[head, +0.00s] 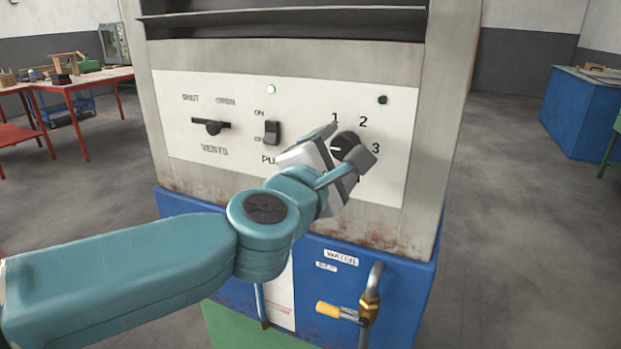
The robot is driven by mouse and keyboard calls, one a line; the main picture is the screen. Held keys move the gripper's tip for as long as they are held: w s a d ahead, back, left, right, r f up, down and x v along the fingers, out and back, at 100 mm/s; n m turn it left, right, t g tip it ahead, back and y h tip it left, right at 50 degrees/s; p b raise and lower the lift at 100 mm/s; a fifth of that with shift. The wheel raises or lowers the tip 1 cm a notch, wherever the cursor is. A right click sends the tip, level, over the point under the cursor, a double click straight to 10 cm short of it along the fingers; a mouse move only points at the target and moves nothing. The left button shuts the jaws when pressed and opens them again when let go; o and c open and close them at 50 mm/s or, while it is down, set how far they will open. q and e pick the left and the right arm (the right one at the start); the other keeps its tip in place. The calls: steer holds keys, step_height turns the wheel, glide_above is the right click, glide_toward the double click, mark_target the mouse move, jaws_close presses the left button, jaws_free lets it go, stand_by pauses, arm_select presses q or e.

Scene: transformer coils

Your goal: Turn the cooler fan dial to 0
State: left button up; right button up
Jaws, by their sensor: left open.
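The black cooler fan dial (344,146) sits on the white control panel (215,88) of the cooler. A small light mark shows on the dial's left side. I cannot tell whether the fingers touch the dial. My right gripper is not in view.
Left on the panel are a vents slider (211,127) and a black rocker switch (272,132). Below, a water pipe with a brass valve (369,304) and yellow handle (328,309) stands before the blue base (405,285). Open floor lies on both sides.

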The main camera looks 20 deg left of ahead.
arm_select(q)
steer(key=s+p, duration=0.2)
steer(key=s, duration=1.2)
steer(key=shift+a+p, duration=0.25)
steer(key=shift+p, duration=0.15)
